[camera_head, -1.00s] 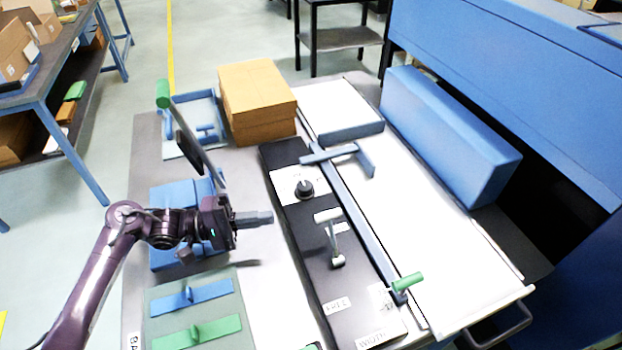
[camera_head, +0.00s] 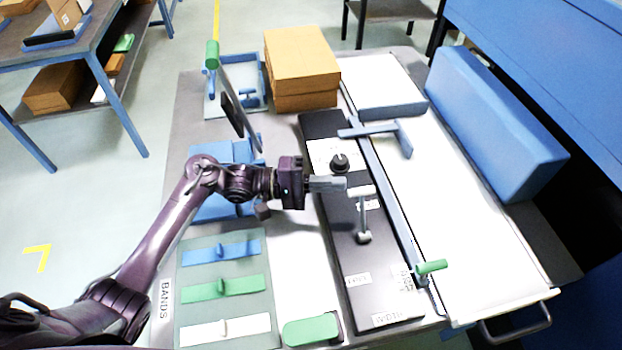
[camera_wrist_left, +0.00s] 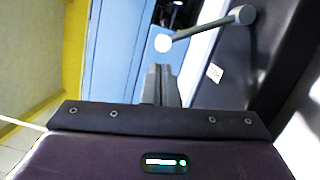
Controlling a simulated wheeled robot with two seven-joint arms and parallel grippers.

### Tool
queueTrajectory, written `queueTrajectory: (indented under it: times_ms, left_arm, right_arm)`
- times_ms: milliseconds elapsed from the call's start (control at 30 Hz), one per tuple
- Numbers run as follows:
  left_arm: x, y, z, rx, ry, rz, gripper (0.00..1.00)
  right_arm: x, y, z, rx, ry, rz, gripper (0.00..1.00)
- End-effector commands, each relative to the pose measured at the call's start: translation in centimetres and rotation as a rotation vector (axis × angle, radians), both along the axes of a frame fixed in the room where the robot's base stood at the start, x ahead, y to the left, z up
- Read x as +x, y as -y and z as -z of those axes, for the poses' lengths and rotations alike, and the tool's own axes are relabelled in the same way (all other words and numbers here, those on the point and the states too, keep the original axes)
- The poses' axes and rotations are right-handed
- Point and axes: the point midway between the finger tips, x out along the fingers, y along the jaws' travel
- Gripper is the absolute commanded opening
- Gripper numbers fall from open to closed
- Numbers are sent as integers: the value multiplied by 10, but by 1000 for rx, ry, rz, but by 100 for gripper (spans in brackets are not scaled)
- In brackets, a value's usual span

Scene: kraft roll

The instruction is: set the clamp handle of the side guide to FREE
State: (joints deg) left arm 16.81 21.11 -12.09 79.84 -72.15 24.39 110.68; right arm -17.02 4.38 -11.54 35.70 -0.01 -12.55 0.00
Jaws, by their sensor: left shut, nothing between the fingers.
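The clamp handle (camera_head: 362,218) is a grey lever with a pale knob, on a black panel (camera_head: 345,255) beside the long blue side guide bar (camera_head: 385,195). A FREE label (camera_head: 358,280) lies in front of the lever. My right gripper is not in view.
A black dial (camera_head: 339,162) sits behind the lever. A green handle (camera_head: 431,267) stands at the bar's front end. Cardboard boxes (camera_head: 302,70) stand at the back. Coloured bands (camera_head: 222,288) lie on a mat at front left.

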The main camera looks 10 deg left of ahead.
Motion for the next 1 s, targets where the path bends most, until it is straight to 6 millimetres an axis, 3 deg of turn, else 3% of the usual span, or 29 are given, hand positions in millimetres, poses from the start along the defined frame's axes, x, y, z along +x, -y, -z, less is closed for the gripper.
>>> queueTrajectory:
  times_ms: [233,1000]
  left_arm:
    - [3,23,-1,-1,0,0,0]
    - [0,25,-7,25,58,-1,0]
  right_arm:
    - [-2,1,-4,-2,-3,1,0]
    - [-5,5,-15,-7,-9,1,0]
